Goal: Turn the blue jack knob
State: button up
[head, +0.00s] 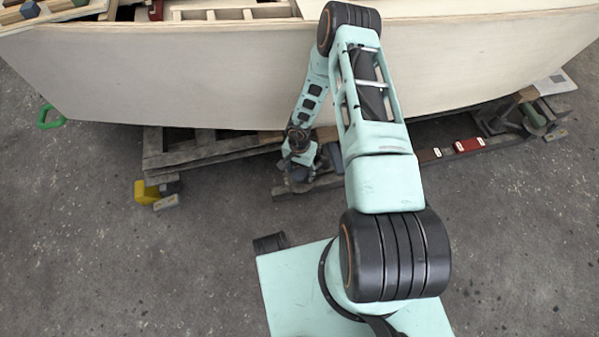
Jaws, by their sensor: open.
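My gripper (299,173) is at the end of my arm, low beside the pale plywood hull (200,75) and over the left end of a long timber beam. It is small and dark here, and its fingers are hard to make out. It looks open, with nothing visible held. A dark blue-grey part (333,157) shows just right of the gripper, partly behind my arm. I cannot tell whether it is the blue jack knob, or whether the gripper touches it.
A red block (469,145) lies on the beam at right. A greenish metal fixture (534,116) stands farther right. A green ring (49,117) lies left.

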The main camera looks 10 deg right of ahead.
jog(key=c, duration=1.2)
jog(key=shift+o, duration=0.2)
jog(key=shift+m, duration=0.3)
jog(key=m, duration=0.4)
jog(key=shift+p, duration=0.4)
jog(key=m, duration=0.5)
jog(key=shift+m, duration=0.3)
jog(key=o, duration=1.2)
jog(key=shift+c, duration=0.2)
